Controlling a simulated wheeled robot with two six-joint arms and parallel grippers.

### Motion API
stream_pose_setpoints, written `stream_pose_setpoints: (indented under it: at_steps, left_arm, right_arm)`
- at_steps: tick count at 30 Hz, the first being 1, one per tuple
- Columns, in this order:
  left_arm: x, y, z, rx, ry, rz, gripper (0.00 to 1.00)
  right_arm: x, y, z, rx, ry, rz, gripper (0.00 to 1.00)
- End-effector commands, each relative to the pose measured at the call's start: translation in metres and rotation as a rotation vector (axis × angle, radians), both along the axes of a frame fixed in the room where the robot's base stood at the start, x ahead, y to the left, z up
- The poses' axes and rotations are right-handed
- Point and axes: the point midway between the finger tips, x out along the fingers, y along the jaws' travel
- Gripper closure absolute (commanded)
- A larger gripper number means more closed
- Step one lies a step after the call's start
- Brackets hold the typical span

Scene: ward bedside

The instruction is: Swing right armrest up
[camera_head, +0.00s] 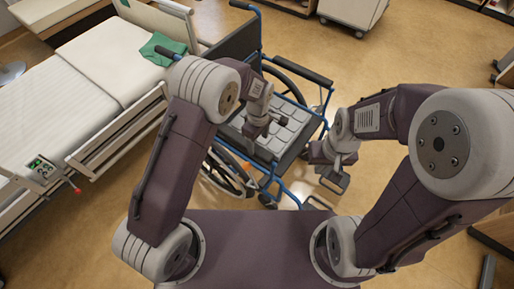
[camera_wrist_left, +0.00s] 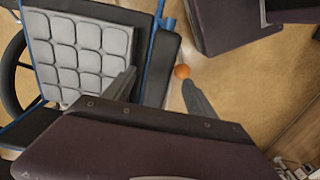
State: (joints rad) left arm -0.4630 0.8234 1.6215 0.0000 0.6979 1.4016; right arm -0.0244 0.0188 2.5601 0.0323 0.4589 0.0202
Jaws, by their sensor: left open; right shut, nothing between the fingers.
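The wheelchair (camera_head: 325,115) has a blue frame, a black backrest (camera_head: 236,45) and a grey checkered seat cushion (camera_head: 290,130). A black armrest pad (camera_head: 303,72) lies level on its picture-right side. The opposite armrest is largely hidden behind my left arm. My left gripper (camera_head: 262,127) is open above the seat area. In the left wrist view, the cushion (camera_wrist_left: 80,50) lies beyond the left finger, with a black pad (camera_wrist_left: 162,65) and blue tube beside it. The fingers show apart and empty (camera_wrist_left: 160,95). My right gripper (camera_head: 335,182) is shut and empty, right of the wheelchair's front.
A bed (camera_head: 85,75) with a side rail and green cloth (camera_head: 160,47) stands at the left. A small orange ball-shaped thing (camera_wrist_left: 182,71) shows near the left gripper's fingers; what it rests on is unclear. A pale cabinet (camera_head: 352,10) stands behind.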

Motion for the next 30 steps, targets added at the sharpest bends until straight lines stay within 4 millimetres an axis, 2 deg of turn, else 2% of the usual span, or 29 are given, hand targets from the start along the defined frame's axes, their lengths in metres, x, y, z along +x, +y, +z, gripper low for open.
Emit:
stream_pose_setpoints:
  at_steps: [1, 3, 7, 11, 18, 25, 30]
  left_arm:
    - [-0.001, 0.001, -0.014, 0.001, 0.003, 0.0, 0.35]
    - [0.0, 0.001, -0.028, 0.001, 0.002, 0.0, 0.35]
    - [0.0, 0.001, -0.047, 0.001, 0.001, 0.0, 0.35]
    - [0.0, 0.0, -0.055, -0.001, -0.001, -0.001, 0.35]
    - [0.0, 0.0, -0.056, -0.001, -0.001, -0.001, 0.35]
    - [0.0, 0.0, -0.056, -0.001, -0.001, -0.001, 0.99]
    - [0.0, 0.0, -0.055, -0.001, -0.001, -0.001, 1.0]
  right_arm:
    - [0.0, 0.0, -0.003, 0.0, 0.0, 0.0, 1.0]
    - [0.0, 0.0, -0.005, 0.0, 0.0, 0.0, 1.0]
    - [0.0, 0.0, -0.006, 0.0, 0.0, 0.0, 1.0]
    - [0.0, 0.0, -0.007, 0.0, 0.0, 0.0, 1.0]
    - [0.0, 0.0, -0.007, 0.0, 0.0, 0.0, 1.0]
    - [0.0, 0.0, -0.007, 0.0, 0.0, 0.0, 1.0]
    - [0.0, 0.0, -0.007, 0.0, 0.0, 0.0, 1.0]
